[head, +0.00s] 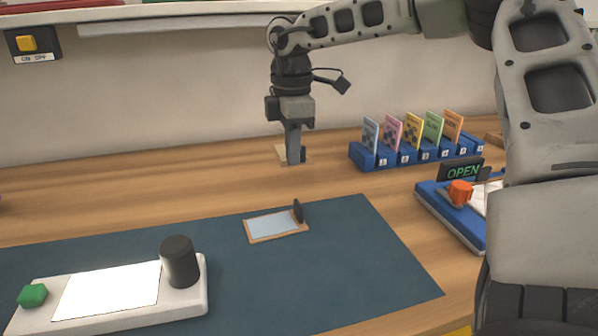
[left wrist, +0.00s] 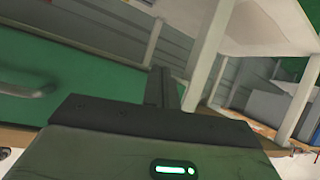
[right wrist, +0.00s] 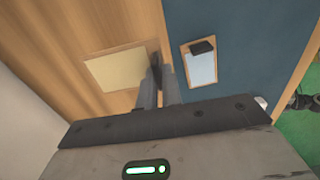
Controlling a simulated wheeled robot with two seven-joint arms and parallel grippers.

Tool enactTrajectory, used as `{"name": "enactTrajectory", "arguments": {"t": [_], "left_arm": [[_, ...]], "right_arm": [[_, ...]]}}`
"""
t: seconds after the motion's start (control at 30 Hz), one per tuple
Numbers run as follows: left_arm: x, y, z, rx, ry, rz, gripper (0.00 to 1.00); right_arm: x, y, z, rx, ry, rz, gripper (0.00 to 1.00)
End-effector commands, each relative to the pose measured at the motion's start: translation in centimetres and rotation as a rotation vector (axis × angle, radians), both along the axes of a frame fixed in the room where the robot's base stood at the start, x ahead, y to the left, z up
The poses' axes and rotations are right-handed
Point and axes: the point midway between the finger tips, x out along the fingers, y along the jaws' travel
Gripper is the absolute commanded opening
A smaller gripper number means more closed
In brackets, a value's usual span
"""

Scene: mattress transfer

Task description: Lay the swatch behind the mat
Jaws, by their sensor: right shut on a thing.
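The beige swatch (right wrist: 118,68) is a flat pale square, just behind the far edge of the dark blue mat (right wrist: 235,30) in the right wrist view. In the head view the swatch (head: 281,153) shows partly behind my right gripper (head: 295,160), and the mat (head: 350,255) lies nearer. My right gripper points down, its fingers shut on the swatch's dark tab at its mat-side edge. I cannot tell whether the swatch touches the table. My left gripper (left wrist: 166,82) shows only in its own wrist view, fingers together with nothing visible between them.
A framed light-blue card (head: 275,225) with a dark tab lies on the mat. A white device (head: 195,295) with a black knob stands front left. The wood behind the mat's left is clear.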

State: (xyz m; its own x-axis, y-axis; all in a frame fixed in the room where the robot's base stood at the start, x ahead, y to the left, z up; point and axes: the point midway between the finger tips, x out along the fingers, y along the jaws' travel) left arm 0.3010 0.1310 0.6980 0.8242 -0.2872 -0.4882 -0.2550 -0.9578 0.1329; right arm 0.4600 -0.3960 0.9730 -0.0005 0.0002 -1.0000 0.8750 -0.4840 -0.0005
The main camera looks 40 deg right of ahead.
Motion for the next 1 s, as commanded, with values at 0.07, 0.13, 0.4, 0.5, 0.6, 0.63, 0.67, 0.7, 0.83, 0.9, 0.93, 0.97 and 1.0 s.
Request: {"name": "enactTrajectory", "arguments": {"t": [0.07, 0.13, 0.4, 0.5, 0.6, 0.63, 0.67, 0.7, 0.83, 0.9, 0.93, 0.97, 1.0], "left_arm": [[0.1, 0.0, -0.1, 0.002, 0.001, 0.0, 0.0], [0.2, 0.1, -0.1, 0.003, -0.001, 0.001, 0.0], [0.6, 0.1, 0.1, 0.002, -0.008, 0.004, 0.0], [0.6, 0.1, 0.1, 0.001, -0.009, 0.005, 0.0], [0.6, 0.1, 0.2, -0.001, -0.012, 0.006, 0.0], [0.6, 0.1, 0.2, -0.001, -0.013, 0.006, 0.0], [0.6, 0.1, 0.2, -0.001, -0.013, 0.006, 0.0], [0.6, 0.1, 0.3, -0.001, -0.014, 0.006, 0.0], [0.5, 0.1, 0.3, -0.002, -0.014, 0.007, 0.0], [0.5, 0.1, 0.2, -0.002, -0.012, 0.007, 0.0], [0.4, 0.1, 0.1, -0.002, -0.012, 0.007, 0.0], [0.4, 0.1, -0.1, -0.002, -0.012, 0.007, 0.0], [0.4, 0.1, -0.2, -0.002, -0.013, 0.007, 0.0]], "right_arm": [[0.4, -1.1, -1.7, 0.003, 0.003, -0.002, 0.0], [0.6, -1.9, -2.6, 0.001, 0.002, -0.001, 0.0], [1.2, -3.3, -4.3, 0.0, -0.001, 0.001, 0.0], [1.2, -3.4, -5.6, 0.001, 0.003, 0.002, 0.0], [1.2, -3.4, -7.1, 0.0, 0.002, 0.001, 0.0], [1.2, -3.4, -7.3, 0.0, 0.001, 0.001, 0.0], [1.2, -3.4, -7.4, 0.0, -0.001, 0.001, 0.0], [1.2, -3.4, -7.5, 0.0, -0.002, 0.001, 0.0], [1.2, -3.4, -7.4, -0.001, -0.003, 0.001, 0.0], [1.2, -3.4, -7.5, -0.001, -0.003, 0.001, 0.0], [1.2, -3.4, -7.6, -0.001, -0.003, 0.001, 0.0], [1.2, -3.4, -7.7, -0.001, -0.003, 0.001, 0.0], [1.2, -3.4, -7.9, -0.001, -0.003, 0.001, 0.0]]}}
